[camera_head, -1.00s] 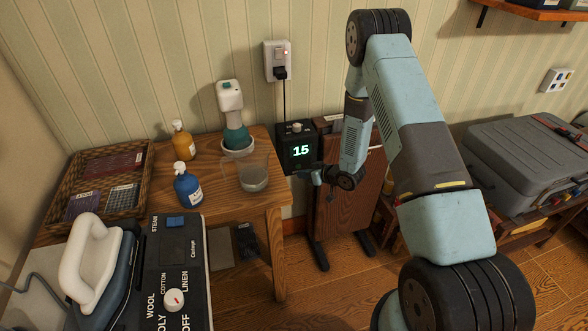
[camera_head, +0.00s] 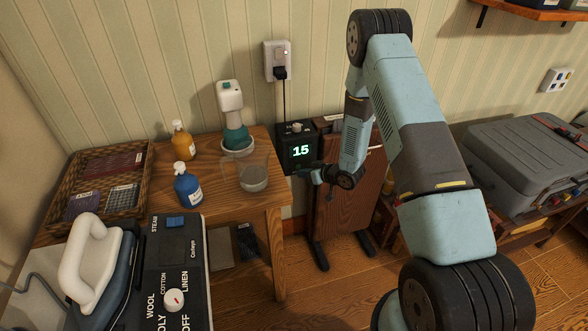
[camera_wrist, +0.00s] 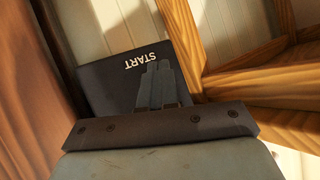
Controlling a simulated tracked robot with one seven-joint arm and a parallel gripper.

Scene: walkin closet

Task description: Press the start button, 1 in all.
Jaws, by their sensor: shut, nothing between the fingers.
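The start button's housing is a black box with a green "15" display (camera_head: 298,148) in the head view. It hangs by the wall between the wooden table and a wooden panel. In the wrist view its dark face carries the word START (camera_wrist: 141,61), which appears upside down. My gripper (camera_wrist: 157,68) is shut and empty, with its fingertips right beside the word START. The fingers hide the part of the face where a button could be, so I cannot tell whether they touch it. In the head view my gripper (camera_head: 299,172) is at the box's lower edge.
The wooden table (camera_head: 268,203) stands left of the box, with a clear cup (camera_head: 253,180) near its right edge. A wooden panel on dark feet (camera_head: 345,215) stands close on the right. A power cord runs up from the box to the wall outlet (camera_head: 277,61).

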